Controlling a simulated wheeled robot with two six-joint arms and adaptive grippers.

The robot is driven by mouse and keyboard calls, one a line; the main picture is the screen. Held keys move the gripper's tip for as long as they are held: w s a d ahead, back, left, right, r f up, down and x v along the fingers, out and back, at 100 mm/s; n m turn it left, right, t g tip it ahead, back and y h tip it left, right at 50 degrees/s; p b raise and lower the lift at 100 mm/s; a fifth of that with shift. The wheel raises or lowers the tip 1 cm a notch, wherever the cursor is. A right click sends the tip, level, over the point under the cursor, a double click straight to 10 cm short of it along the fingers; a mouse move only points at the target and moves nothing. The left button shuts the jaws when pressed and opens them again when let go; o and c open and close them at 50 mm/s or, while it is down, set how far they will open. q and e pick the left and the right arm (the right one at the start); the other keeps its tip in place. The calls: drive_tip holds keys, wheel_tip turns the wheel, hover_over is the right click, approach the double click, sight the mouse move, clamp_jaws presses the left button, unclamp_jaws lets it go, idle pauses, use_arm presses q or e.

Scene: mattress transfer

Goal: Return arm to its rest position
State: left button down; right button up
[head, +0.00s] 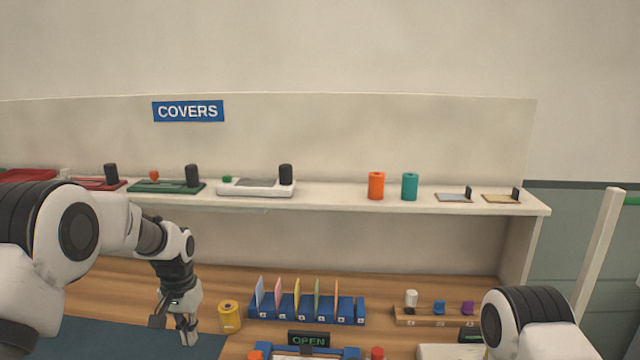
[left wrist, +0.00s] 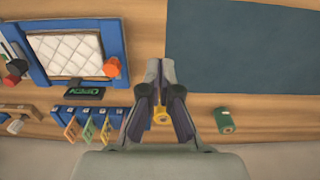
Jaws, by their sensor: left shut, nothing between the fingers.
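My left gripper (head: 174,330) points down over the table near the right part of the blue mat (head: 110,338). In the left wrist view my left gripper (left wrist: 161,68) has its fingertips together with nothing held. A yellow cylinder (head: 229,316) stands just right of the gripper in the head view. In the left wrist view the yellow cylinder (left wrist: 161,116) shows partly between the finger links, below them. My right gripper is not in view; only a link of my right arm shows at the lower right.
A white quilted mattress (left wrist: 68,55) lies in a blue frame (left wrist: 38,75). A card rack (head: 345,312) and an OPEN sign (head: 308,339) stand near it. A green cylinder (left wrist: 224,120) is beside the mat. A shelf (head: 330,200) with covers and cylinders runs across the back.

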use_arm(q)
drive_tip(key=s+f+g+b, duration=0.2)
drive_tip(key=s+f, duration=0.4)
drive_tip(key=f, duration=0.3)
drive_tip(key=s+d+f+g+b, duration=0.1)
drive_tip(key=s+f+b, duration=0.1)
drive_tip(key=s+f, duration=0.45)
drive_tip(key=s+f+g+b, duration=0.2)
drive_tip(key=s+f, duration=0.2)
drive_tip(key=f, duration=0.6)
drive_tip(key=s+f+t+b, duration=0.1)
drive_tip(key=s+f, duration=0.2)
drive_tip(key=s, duration=0.3)
drive_tip(key=s+f+n+t+b, duration=0.1)
drive_tip(key=s+f+t, duration=0.1)
drive_tip(key=s, duration=0.5)
drive_tip(key=s+d+f+t, duration=0.1)
drive_tip(key=s+f+t, duration=0.1)
drive_tip(key=s+f, duration=0.2)
drive_tip(key=shift+s+f+b, duration=0.4)
drive_tip(key=shift+s, duration=1)
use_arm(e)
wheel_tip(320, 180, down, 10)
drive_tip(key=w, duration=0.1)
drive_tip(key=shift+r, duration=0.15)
